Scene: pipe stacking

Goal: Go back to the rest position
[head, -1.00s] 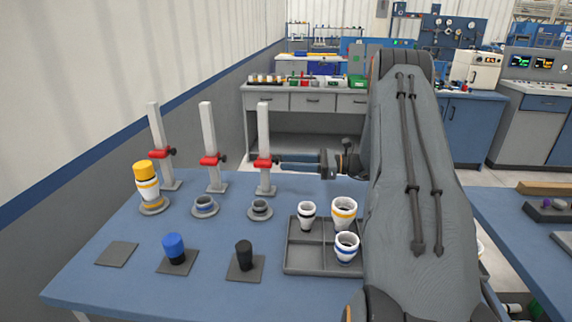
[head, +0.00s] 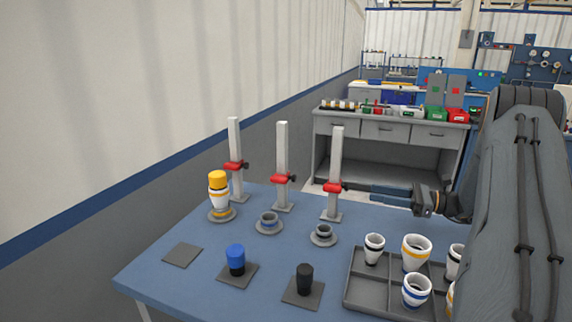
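My gripper (head: 372,192) is at the right of the rightmost grey post (head: 337,160), its fingers pointing left and level with the post's red clamp (head: 332,187). A small gap shows between the fingertips and the clamp. The fingers are seen side-on, so whether they are spread or closed is unclear. No held piece shows at the tips. My arm fills the right side. A white cup with a yellow top piece (head: 217,179) stands upright on the left round base. The middle round base (head: 269,222) and right round base (head: 323,235) hold no cup.
A grey tray (head: 372,293) with several white banded cups lies at the front right, partly hidden by my arm. A blue plug (head: 236,260) and a black plug (head: 305,278) stand on square pads; another pad (head: 183,255) is bare. A wall runs along the left.

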